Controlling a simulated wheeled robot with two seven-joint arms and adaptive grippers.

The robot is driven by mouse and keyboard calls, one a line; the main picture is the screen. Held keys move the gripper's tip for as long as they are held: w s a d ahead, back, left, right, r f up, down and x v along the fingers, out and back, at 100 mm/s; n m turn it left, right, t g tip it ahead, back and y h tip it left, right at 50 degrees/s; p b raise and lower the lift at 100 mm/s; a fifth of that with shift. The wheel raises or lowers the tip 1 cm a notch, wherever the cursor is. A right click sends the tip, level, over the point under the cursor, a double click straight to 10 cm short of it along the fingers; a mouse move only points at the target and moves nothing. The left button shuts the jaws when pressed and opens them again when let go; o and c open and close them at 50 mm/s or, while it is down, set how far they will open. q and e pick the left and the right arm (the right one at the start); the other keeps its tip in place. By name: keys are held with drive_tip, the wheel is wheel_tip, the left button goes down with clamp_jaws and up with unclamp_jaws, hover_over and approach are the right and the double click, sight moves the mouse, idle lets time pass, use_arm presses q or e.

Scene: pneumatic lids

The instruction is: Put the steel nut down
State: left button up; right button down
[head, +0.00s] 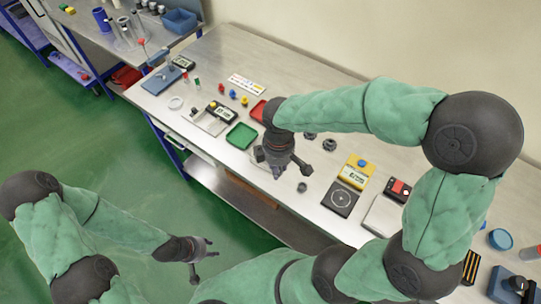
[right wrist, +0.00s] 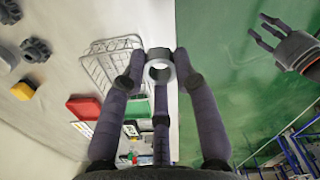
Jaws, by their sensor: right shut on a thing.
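The steel nut (right wrist: 160,67) is a grey ring with a round hole. In the right wrist view it sits between the fingertips of my right gripper (right wrist: 158,75), which is shut on it. In the head view my right gripper (head: 279,163) hangs over the front part of the table, and it hides the nut. My left gripper (head: 202,262) is empty with its fingers apart, low over the floor in front of the table. It also shows at the top right of the right wrist view (right wrist: 280,38).
A wire basket (right wrist: 100,65) lies beneath the right gripper, by the table's front edge. A green tray (head: 241,135) and a red tray (head: 258,110) are to its left. Dark knobs (head: 329,144), a small grey piece (head: 302,188) and a yellow box (head: 355,172) are to its right.

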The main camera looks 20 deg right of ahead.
drive_tip(key=w+d+f, duration=0.1)
drive_tip(key=w+f, duration=0.1)
drive_tip(key=w, duration=0.1)
drive_tip(key=w+d+f+b, duration=0.1)
drive_tip(key=w+d+f, duration=0.1)
drive_tip(key=w+f, duration=0.1)
drive_tip(key=w+d+f, duration=0.1)
drive_tip(key=w+f, duration=0.1)
drive_tip(key=w, duration=0.1)
drive_tip(key=shift+d+f+b, duration=0.25)
drive_tip(key=shift+f+b, duration=0.05)
drive_tip(key=shift+b, duration=0.05)
drive_tip(key=shift+w+d+f, duration=0.15)
drive_tip(key=shift+w+f, duration=0.05)
drive_tip(key=shift+f, duration=0.25)
drive_tip(key=shift+w+f+b, duration=0.1)
drive_tip(key=shift+f+b, duration=0.35)
drive_tip(key=shift+f, duration=1.1)
drive_tip(key=shift+f, duration=0.1)
drive_tip(key=c, duration=1.3)
unclamp_jaws()
drive_tip(key=shift+o, duration=0.4)
